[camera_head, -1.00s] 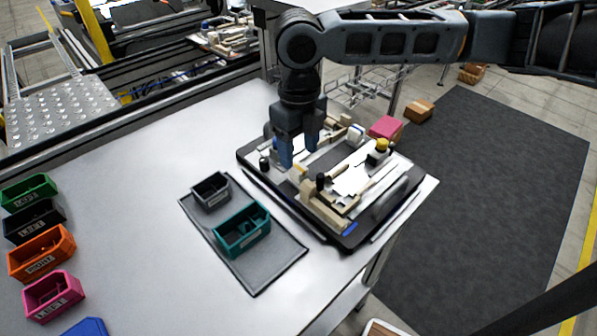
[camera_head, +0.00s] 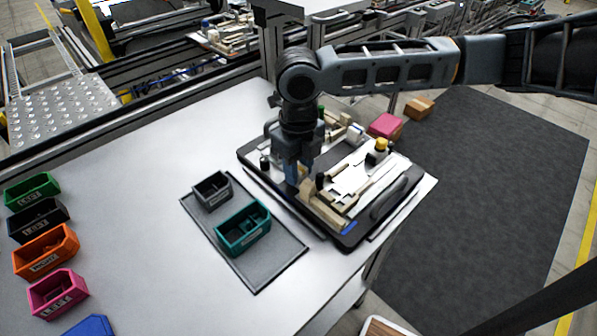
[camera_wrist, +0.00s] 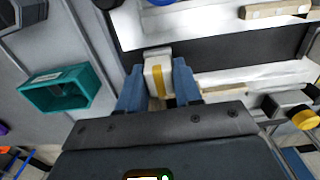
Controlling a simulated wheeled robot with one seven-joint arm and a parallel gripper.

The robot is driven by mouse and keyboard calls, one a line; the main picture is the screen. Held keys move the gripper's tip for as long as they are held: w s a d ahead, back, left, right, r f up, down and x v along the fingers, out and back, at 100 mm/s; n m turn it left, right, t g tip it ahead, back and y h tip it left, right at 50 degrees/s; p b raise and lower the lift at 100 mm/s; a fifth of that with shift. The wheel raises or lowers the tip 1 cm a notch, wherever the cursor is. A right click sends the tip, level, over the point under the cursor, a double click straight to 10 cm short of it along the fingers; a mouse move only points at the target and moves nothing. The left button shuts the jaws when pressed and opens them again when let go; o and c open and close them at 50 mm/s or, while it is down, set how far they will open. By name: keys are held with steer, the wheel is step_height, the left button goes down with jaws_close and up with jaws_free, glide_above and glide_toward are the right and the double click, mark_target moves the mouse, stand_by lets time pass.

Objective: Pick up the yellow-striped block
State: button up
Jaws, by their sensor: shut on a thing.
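The yellow-striped block (camera_wrist: 158,77) is a pale block with a yellow band, and it sits between the two blue fingers in the wrist view. My gripper (camera_wrist: 159,85) is shut on it. In the head view my gripper (camera_head: 298,180) points down at the near left side of the pallet fixture (camera_head: 345,238), a dark-edged board carrying pale pieces. The block is hidden behind the fingers in the head view. I cannot tell whether it is clear of the board.
A grey bin (camera_head: 212,190) and a teal bin (camera_head: 243,228) stand on a dark mat (camera_head: 262,272) left of the fixture. Green, black, orange and pink bins line the table's left edge. The middle of the table (camera_head: 130,200) is clear.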

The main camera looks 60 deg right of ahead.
steer(key=c, duration=0.4)
steer(key=shift+r, duration=0.1)
